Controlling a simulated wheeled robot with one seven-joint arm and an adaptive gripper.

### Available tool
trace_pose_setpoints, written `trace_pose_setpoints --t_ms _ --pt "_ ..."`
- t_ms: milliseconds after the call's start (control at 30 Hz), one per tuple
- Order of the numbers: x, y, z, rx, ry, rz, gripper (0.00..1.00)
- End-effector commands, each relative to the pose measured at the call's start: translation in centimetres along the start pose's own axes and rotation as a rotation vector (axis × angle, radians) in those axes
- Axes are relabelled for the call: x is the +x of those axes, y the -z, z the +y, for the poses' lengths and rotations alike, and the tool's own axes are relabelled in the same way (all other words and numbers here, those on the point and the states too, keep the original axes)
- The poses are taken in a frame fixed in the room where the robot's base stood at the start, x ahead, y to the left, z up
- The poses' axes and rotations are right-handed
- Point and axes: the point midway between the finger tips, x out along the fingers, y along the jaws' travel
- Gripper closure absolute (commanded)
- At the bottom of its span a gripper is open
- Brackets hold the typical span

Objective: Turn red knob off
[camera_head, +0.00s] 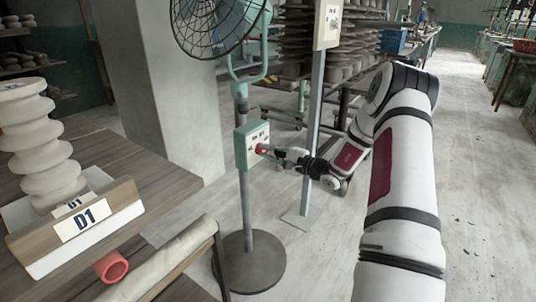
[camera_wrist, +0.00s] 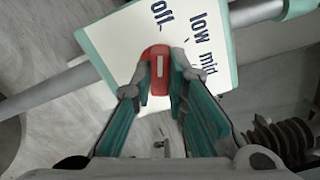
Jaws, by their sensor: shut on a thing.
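The red knob (camera_head: 260,148) sticks out from the front of a pale green control box (camera_head: 243,157) on the fan's pole. My gripper (camera_head: 272,152) reaches it from the right. In the wrist view the red knob (camera_wrist: 158,61) sits between my two fingertips (camera_wrist: 160,84), which are shut on its sides. A white line on the knob runs up and down in that picture, roughly toward the word "off" on the white panel (camera_wrist: 125,45). The words "low" and "mid" lie to the right. Part of the knob's sides is hidden by the fingers.
The caged fan (camera_head: 218,22) stands on a round base (camera_head: 250,262). A grey post (camera_head: 312,120) with a sign rises close to my arm. A wooden table (camera_head: 150,165) with a D1 sign (camera_head: 82,219) is at the left. Open floor lies at the right.

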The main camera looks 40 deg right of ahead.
Motion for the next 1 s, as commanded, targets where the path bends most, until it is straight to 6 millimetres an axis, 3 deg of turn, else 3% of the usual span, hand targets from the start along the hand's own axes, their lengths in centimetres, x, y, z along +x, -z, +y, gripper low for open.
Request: trace_pose_setpoints --t_ms 333,367,433,767,1000 --pt "-0.2 0.1 0.2 -0.002 -0.005 0.003 1.00" --pt "-0.2 0.1 0.2 -0.002 -0.005 0.003 0.79" --pt "-0.2 0.1 0.2 -0.002 -0.004 0.003 0.66" --pt "-0.2 0.1 0.1 -0.002 -0.002 0.001 0.66" --pt "-3.3 0.1 0.1 0.000 -0.002 0.005 0.66"
